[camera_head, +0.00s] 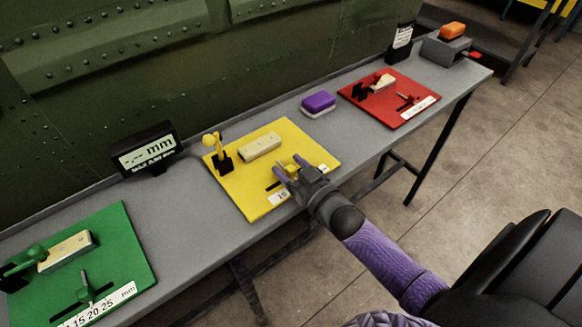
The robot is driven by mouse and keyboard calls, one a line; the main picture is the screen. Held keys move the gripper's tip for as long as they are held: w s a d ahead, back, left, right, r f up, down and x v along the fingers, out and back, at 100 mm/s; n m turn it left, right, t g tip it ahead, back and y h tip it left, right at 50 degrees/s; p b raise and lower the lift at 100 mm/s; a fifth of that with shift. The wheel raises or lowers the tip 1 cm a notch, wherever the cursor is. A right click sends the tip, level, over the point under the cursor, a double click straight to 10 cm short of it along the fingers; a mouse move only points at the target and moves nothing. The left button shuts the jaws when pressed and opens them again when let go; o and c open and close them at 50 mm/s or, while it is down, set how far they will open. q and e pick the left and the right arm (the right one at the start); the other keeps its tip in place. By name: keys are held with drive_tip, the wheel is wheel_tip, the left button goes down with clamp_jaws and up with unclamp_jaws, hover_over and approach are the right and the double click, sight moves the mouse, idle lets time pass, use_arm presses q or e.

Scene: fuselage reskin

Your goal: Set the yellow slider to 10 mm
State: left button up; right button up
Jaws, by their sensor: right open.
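The yellow board (237,188) lies flat on the grey bench. It carries a pale block (260,145), a yellow knobbed lever on a black mount (218,152), and a slot with a printed scale (280,198) at its front edge. My right gripper (288,171) is over the front right part of this board, its fingers open around or beside the yellow slider (300,160). The fingers hide much of the slider and scale, so I cannot tell its setting or whether they touch it. My left gripper is not in view.
A green board (120,250) with its own slider lies at left, a red one (410,103) at right. A purple sponge-like block (318,103) sits between the yellow and red boards. The green riveted wall (200,80) stands behind.

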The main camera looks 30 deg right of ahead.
drive_tip(key=shift+c, duration=0.3)
clamp_jaws()
idle(1.1)
